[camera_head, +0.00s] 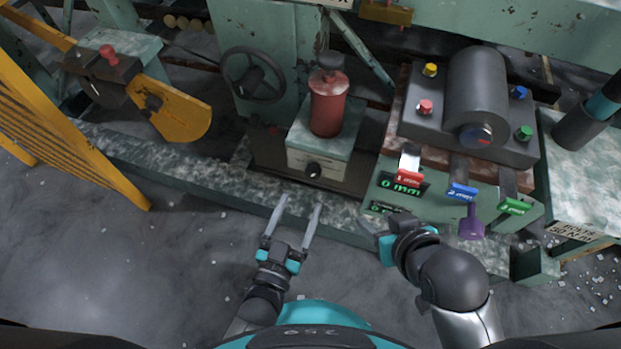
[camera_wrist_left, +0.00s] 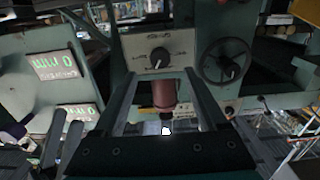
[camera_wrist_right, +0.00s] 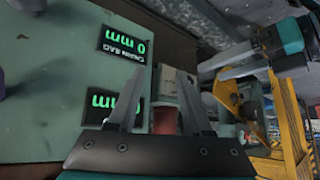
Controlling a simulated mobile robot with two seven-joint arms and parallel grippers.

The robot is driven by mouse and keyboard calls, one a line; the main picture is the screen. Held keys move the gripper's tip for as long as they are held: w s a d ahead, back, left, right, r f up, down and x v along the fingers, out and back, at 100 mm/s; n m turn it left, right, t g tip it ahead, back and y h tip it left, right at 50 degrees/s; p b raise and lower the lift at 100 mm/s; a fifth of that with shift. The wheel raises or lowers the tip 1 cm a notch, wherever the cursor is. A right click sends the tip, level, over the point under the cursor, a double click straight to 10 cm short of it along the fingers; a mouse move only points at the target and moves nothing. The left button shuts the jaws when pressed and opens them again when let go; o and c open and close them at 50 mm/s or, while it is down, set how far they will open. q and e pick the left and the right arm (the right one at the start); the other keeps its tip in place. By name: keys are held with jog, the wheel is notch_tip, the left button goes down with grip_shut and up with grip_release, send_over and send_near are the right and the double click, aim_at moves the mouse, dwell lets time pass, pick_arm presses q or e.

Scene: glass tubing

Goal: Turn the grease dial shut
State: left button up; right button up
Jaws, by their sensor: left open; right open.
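The grease dial is a small black round knob (camera_head: 313,170) on the front of a pale box (camera_head: 318,160) with a red cylinder (camera_head: 328,104) on top. It shows upside down in the left wrist view, where the knob (camera_wrist_left: 159,57) has a light pointer mark and faint lettering around it. My left gripper (camera_head: 296,204) is open and empty, pointing at the box from in front and below, apart from the knob. My right gripper (camera_head: 376,228) is open and empty, to the right of the left one, by the front of the green console.
A dark handwheel (camera_head: 252,75) stands left of the box. Red, blue and green levers (camera_head: 408,178) and displays reading 0 mm (camera_head: 400,184) are on the console at right. A yellow guard (camera_head: 180,115) is at left. The floor in front is mostly clear.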

aim_at(311, 176)
pick_arm(q)
jog(key=x, duration=0.2)
jog(key=shift+w+d+b, duration=0.1)
jog(key=shift+w+b, duration=0.25)
jog(key=shift+b, duration=0.05)
jog(key=shift+b+x, duration=0.4)
jog(key=shift+x, duration=0.65)
jog(key=shift+b+x, duration=0.4)
jog(key=shift+x, duration=0.55)
jog(key=shift+w+d, duration=0.2)
jog(key=shift+w, duration=0.4)
pick_arm(e)
jog(key=w+a+r+t+y, duration=0.1)
jog(key=w+a+t+y, duration=0.1)
jog(key=a+t, duration=0.3)
jog(key=shift+w+a+r+y, duration=0.2)
jog(key=shift+a+y, duration=0.15)
jog(key=shift+y, duration=0.05)
pick_arm(q)
jog(key=shift+c, duration=0.3)
grip_shut()
